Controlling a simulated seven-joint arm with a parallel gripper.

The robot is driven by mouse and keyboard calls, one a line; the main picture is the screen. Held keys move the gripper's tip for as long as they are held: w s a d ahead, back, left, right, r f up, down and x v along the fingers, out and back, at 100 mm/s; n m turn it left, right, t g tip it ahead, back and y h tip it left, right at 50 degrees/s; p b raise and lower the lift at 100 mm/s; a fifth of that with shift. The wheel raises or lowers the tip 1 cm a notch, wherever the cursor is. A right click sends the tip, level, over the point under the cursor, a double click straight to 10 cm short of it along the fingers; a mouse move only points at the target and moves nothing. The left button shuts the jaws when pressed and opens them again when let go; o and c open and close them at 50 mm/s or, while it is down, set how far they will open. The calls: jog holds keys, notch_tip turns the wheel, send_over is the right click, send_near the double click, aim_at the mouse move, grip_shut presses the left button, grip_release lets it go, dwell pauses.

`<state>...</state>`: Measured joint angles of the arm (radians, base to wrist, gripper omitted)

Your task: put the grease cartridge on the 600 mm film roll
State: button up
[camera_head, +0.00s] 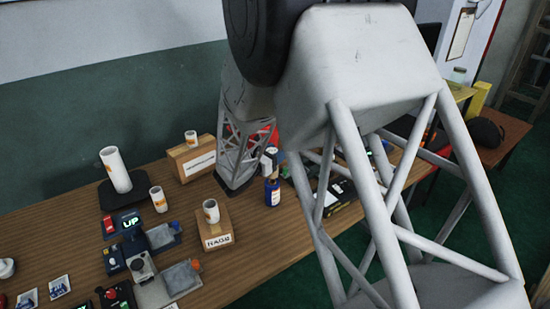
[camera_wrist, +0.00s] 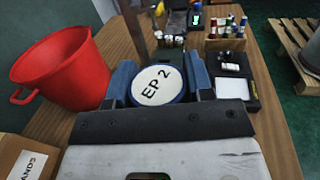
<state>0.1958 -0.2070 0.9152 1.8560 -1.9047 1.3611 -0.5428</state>
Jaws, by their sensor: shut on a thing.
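In the wrist view, my gripper (camera_wrist: 160,85) has its blue fingers shut on the sides of the grease cartridge (camera_wrist: 158,86), whose round white end reads "EP 2". The rest of the cartridge is hidden below that end. In the head view, grey arm links cover much of the right side, and I cannot make out the gripper or cartridge.
A red bucket (camera_wrist: 60,72) stands left of the gripper, with a cardboard box (camera_wrist: 28,158) below it. A black tray (camera_wrist: 236,84) and a box of bottles (camera_wrist: 226,38) are to the right. A blue bottle (camera_head: 272,192) and small devices (camera_head: 143,268) are on the wooden table.

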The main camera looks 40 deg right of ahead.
jog(key=shift+f, duration=1)
jog(key=shift+f, duration=0.4)
jog(key=o, duration=1)
jog(key=shift+r, duration=0.15)
jog(key=shift+r, duration=0.3)
jog(key=shift+s+a, duration=0.4)
jog(key=shift+a, duration=1.55)
jog(key=shift+s+a, duration=0.4)
jog(key=shift+a, duration=1.55)
jog(key=shift+s+a, duration=0.4)
jog(key=shift+a, duration=1.55)
